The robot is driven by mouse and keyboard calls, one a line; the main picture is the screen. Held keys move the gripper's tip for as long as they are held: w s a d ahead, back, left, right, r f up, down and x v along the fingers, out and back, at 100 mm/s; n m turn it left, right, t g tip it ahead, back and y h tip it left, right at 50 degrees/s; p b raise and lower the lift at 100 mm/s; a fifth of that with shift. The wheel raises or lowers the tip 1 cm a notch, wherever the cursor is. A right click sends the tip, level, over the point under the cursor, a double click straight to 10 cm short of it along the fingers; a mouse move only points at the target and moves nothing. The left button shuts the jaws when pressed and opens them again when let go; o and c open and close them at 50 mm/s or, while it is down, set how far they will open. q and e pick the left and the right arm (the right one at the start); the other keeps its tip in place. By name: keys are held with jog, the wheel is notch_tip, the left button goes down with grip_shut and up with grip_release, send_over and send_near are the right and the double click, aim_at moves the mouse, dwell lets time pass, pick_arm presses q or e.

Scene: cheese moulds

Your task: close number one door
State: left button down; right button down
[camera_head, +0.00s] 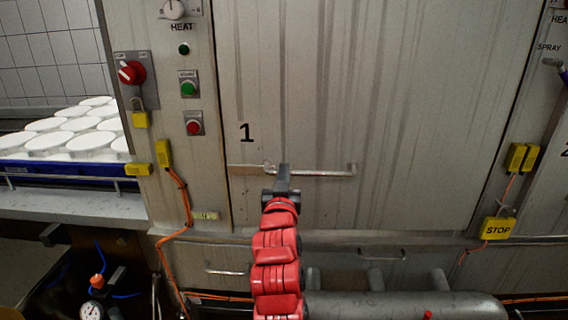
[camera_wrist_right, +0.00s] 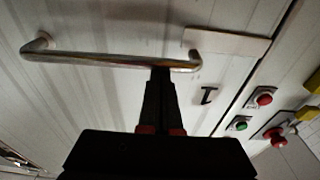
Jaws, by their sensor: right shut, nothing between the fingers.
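The number one door (camera_head: 400,110) is a large grey metal panel marked with a black "1" (camera_head: 246,132). It sits in its frame, with a dark line along its left edge; I cannot tell whether it is fully closed. Its horizontal bar handle (camera_head: 325,173) is low on the left side of the door. My right gripper (camera_head: 283,168) is at the left part of the handle, with its fingers together and empty. In the right wrist view, the fingertips (camera_wrist_right: 160,70) overlap the bar (camera_wrist_right: 100,58) near one end; contact is unclear. My left gripper is not in view.
A control panel with a red switch (camera_head: 132,72) and green and red buttons (camera_head: 189,88) is left of the door. A yellow STOP tag (camera_head: 497,228) is at the right. Pipes run below.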

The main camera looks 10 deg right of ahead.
jog(key=shift+f+b, duration=0.3)
jog(key=shift+f, duration=0.85)
